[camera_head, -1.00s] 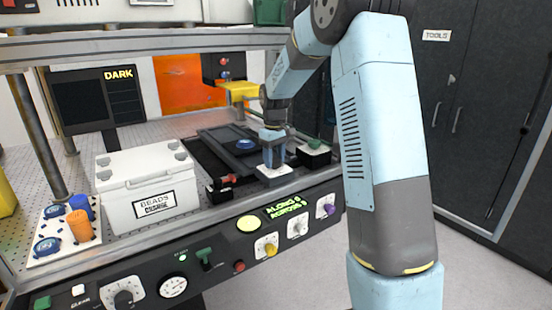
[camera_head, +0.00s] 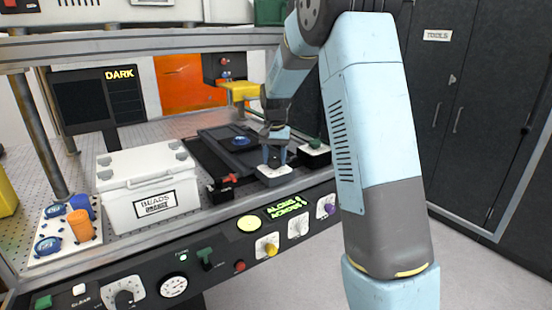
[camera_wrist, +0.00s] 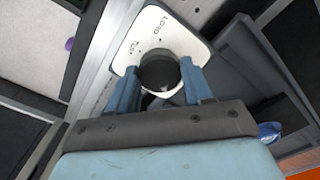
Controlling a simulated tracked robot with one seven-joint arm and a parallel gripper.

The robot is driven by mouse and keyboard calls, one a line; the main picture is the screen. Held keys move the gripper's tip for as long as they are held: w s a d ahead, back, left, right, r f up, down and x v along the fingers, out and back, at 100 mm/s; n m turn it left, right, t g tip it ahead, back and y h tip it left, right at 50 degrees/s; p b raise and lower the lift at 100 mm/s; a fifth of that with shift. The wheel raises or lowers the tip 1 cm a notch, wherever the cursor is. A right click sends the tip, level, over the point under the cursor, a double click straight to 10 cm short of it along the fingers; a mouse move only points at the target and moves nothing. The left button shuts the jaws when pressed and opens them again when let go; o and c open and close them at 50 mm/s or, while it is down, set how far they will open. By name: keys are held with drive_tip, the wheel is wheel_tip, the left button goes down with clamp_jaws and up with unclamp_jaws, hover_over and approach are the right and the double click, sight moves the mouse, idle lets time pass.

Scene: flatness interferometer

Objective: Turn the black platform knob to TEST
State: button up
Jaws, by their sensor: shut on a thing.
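The black platform knob (camera_wrist: 160,73) stands on a white label plate (camera_wrist: 150,38) marked LOAD and TEST, in the wrist view. The plate also shows at the right end of the bench in the head view (camera_head: 275,177). My gripper (camera_head: 274,163) is down at this plate. In the wrist view its two blue fingers are on either side of the knob, shut on it. The TEST mark is by the left finger's tip, and LOAD is farther round the plate.
A black block with a green knob (camera_head: 314,144) stands close right of my gripper. A red-handled part (camera_head: 222,186) is close left. A dark platform with a blue knob (camera_head: 240,142) lies behind. The white BEADS box (camera_head: 150,185) is farther left. A control panel runs along the front.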

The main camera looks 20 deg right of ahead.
drive_tip(key=m, duration=0.4)
drive_tip(key=shift+a+f+m, duration=0.1)
drive_tip(key=shift+m, duration=0.2)
drive_tip(key=m, duration=0.3)
drive_tip(key=shift+m, duration=0.4)
drive_tip(key=m, duration=0.8)
drive_tip(key=shift+w, duration=0.1)
drive_tip(key=m, duration=0.5)
drive_tip(key=shift+w+m, duration=0.1)
drive_tip(key=shift+m, duration=0.2)
drive_tip(key=m, duration=0.5)
drive_tip(key=shift+m, duration=0.7)
drive_tip(key=o, duration=1)
